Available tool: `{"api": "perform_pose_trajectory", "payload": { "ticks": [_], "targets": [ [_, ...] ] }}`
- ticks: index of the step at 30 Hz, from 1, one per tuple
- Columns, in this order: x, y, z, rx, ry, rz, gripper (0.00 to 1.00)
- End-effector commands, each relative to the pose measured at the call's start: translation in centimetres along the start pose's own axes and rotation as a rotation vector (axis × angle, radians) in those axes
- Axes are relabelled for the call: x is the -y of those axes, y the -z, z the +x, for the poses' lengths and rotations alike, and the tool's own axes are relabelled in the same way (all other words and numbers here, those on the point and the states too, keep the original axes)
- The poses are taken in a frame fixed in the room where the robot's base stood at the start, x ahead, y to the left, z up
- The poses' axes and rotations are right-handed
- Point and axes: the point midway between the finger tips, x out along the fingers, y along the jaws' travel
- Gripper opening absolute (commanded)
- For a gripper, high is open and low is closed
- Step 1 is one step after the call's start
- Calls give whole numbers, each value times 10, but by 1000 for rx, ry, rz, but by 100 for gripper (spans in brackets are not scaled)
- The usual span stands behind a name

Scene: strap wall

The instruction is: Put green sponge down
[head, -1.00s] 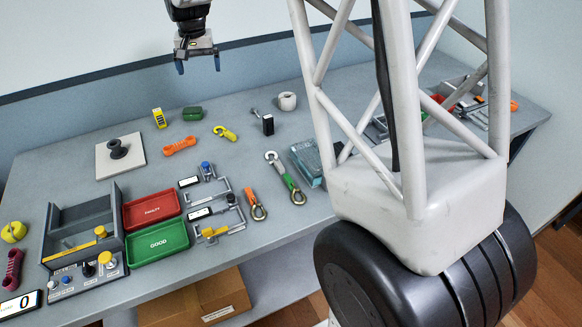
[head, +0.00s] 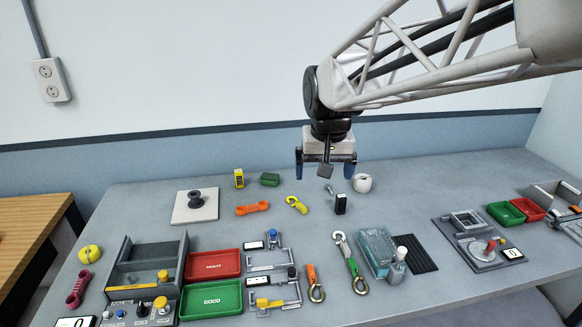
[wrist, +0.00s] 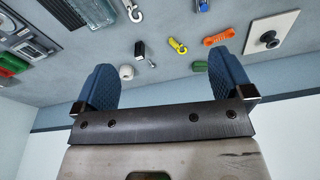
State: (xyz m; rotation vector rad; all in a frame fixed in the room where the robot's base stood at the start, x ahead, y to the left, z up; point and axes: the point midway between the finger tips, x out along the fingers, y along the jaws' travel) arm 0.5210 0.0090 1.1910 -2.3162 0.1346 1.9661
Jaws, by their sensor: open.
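The green sponge (head: 270,179) looks like a small dark green block resting on the table near its back edge. It also shows in the wrist view (wrist: 201,64), partly hidden beside the right finger. My gripper (head: 325,170) is open and empty. In the head view it appears to the right of the sponge, apart from it, with its fingers pointing down. In the wrist view both blue fingers (wrist: 166,82) are spread wide with nothing between them.
Close to the sponge are a yellow block (head: 239,178), an orange link (head: 252,209), a yellow hook (head: 297,205), a black box (head: 340,204) and a white roll (head: 362,183). Red (head: 213,265) and green (head: 211,301) trays lie in front. Bare table surrounds the sponge.

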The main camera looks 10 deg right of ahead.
Motion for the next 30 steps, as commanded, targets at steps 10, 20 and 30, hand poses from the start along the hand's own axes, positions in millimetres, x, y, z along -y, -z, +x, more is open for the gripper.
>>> {"api": "perform_pose_trajectory", "payload": {
  "ticks": [10, 20, 30],
  "targets": [
    [-21, -98, -3, -34, 0, -51, 98],
    [-37, -180, 11, -61, -1, -96, 98],
    [-42, -208, 19, -70, -3, -115, 98]
  ]
}}
